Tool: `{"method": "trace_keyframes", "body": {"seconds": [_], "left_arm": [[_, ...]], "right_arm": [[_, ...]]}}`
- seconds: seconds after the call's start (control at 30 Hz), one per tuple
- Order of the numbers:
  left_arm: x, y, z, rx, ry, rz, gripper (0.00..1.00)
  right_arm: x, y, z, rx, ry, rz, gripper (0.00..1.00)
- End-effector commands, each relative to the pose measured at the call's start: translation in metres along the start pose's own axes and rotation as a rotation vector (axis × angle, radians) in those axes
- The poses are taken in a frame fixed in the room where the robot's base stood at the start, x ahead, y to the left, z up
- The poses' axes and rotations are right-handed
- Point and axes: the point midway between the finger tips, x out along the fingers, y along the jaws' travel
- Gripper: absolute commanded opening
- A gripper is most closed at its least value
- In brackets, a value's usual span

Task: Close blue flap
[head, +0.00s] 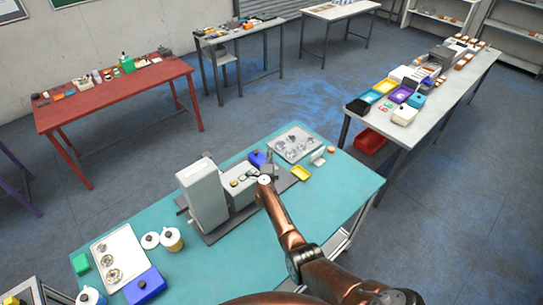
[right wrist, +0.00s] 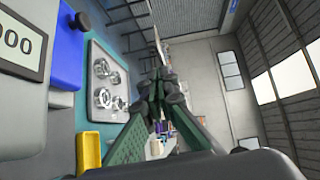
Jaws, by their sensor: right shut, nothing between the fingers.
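A blue part (head: 257,158), which seems to be the blue flap, shows just behind the low grey end of the machine (head: 240,187) on the teal table. In the right wrist view a blue part (right wrist: 68,45) stands at the upper left beside a display reading "00". I cannot tell how far the flap is open. My right gripper (head: 258,174) is over the low end of the machine, close to the blue part, partly hidden by my own arm. In the right wrist view its green fingers (right wrist: 160,80) meet at the tips and are empty. My left gripper is out of view.
A metal tray with round parts (head: 294,144) and a yellow tray (head: 301,173) lie beyond and right of the machine. A tall grey housing (head: 202,196) rises at its left. The teal table (head: 330,205) is clear at the right.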

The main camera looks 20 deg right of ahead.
Motion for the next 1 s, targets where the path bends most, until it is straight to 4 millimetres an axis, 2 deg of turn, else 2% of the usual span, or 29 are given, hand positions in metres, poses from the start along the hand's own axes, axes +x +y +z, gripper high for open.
{"method": "trace_keyframes", "body": {"seconds": [0.03, 0.3, 0.57, 0.83, 1.0], "left_arm": [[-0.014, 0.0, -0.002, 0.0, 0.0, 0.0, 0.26], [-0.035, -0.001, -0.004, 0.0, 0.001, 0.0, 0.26], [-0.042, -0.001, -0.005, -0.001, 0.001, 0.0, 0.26], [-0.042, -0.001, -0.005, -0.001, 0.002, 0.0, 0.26], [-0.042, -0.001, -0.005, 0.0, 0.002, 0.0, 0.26]], "right_arm": [[-0.001, -0.014, 0.001, 0.001, -0.001, 0.0, 0.0], [-0.036, -0.051, 0.033, 0.004, -0.001, 0.001, 0.0], [-0.052, -0.071, 0.047, 0.001, 0.0, 0.001, 0.0], [-0.054, -0.074, 0.045, -0.011, -0.007, -0.012, 0.0], [-0.063, -0.087, 0.024, -0.144, -0.105, -0.139, 0.0]]}}
